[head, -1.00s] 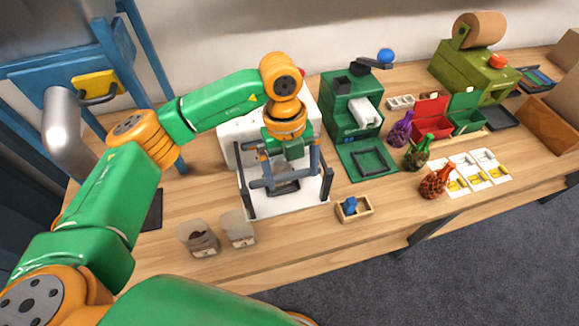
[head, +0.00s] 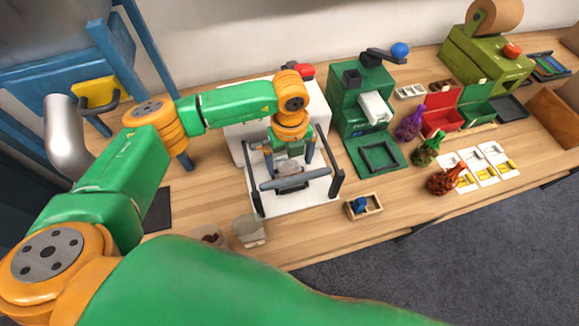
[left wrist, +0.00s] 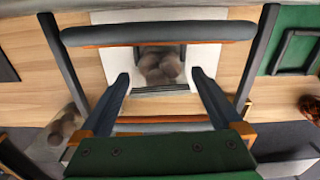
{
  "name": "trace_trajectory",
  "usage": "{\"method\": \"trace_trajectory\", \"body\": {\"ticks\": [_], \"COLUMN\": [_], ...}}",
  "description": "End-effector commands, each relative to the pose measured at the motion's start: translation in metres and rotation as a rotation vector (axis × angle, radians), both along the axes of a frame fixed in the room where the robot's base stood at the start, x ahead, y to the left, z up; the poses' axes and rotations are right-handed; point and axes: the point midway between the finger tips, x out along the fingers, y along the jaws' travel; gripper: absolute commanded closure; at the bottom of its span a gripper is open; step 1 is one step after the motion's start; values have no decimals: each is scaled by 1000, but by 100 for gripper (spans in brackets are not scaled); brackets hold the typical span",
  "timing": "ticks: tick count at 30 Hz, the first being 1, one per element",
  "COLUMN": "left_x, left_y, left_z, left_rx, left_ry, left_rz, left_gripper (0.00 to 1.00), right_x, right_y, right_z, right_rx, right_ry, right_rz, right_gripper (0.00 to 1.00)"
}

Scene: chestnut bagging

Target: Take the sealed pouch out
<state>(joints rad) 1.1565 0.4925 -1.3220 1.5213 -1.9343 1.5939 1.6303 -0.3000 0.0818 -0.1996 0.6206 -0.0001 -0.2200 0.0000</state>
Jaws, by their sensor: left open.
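A clear pouch with brown chestnuts (left wrist: 160,68) lies on the white base of the sealer (left wrist: 208,50), inside its dark frame. In the head view the pouch (head: 292,168) is partly hidden by my left gripper and the frame's bar. My left gripper (head: 291,163) points down over the sealer. In the left wrist view its two fingers (left wrist: 160,76) are spread apart, one to each side of the pouch, with nothing visibly clamped. I cannot tell whether the fingers touch the pouch. My right gripper is not in view.
The sealer's dark bar (head: 296,179) crosses in front of my gripper. Two more pouches (head: 249,231) stand near the table's front edge. A small wooden tray (head: 364,208) with a blue piece lies right of the sealer. A green lever machine (head: 360,105) stands behind it.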

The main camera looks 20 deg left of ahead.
Motion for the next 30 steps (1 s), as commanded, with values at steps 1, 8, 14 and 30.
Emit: {"method": "trace_trajectory", "body": {"ticks": [1,8,14,30], "left_x": [0,0,0,1], "left_y": [0,0,0,0], "left_z": [-4,-7,-7,8], "left_rx": [2,1,1,-1], "left_ry": [1,-2,-1,-6], "left_rz": [0,-1,0,0], "left_gripper": [0,3,57,100], "right_x": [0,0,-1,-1], "right_y": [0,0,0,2], "right_z": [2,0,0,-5], "right_rx": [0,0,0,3], "right_ry": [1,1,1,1], "right_rz": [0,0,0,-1], "right_gripper": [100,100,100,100]}}
